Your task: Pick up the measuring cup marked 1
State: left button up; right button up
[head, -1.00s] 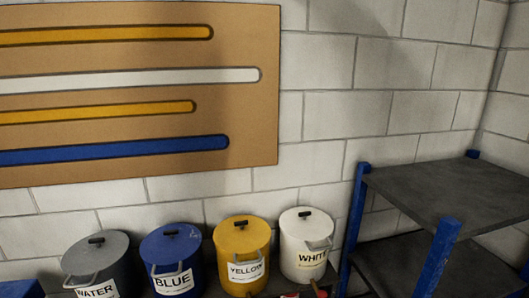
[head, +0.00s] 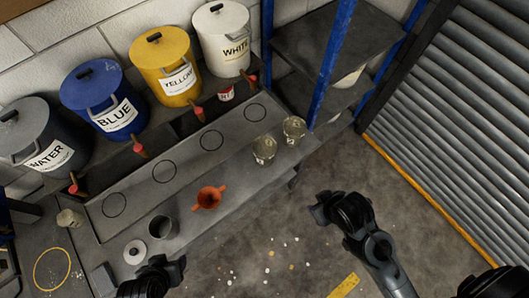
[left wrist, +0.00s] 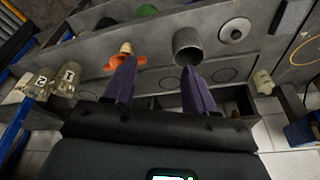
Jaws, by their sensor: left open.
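Two clear measuring cups stand together at the right end of the grey bench in the head view: a nearer one (head: 263,150) and a farther one (head: 294,129). The left wrist view shows them at its left with dark marks, one cup (left wrist: 42,82) and another (left wrist: 70,76); I cannot read surely which is marked 1. A third small cup (head: 70,218) stands at the bench's left, also in the left wrist view (left wrist: 263,81). My left gripper (head: 172,268) is open and empty (left wrist: 158,75), apart from the cups. My right gripper (head: 322,207) is beyond the bench's front edge.
Lidded paint buckets stand behind. A blue-post shelf (head: 325,75) rises behind the right cups. Open floor (head: 310,245) lies in front.

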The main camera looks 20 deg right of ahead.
dwell(0.4)
pick_arm(q)
jog(key=o, duration=0.8)
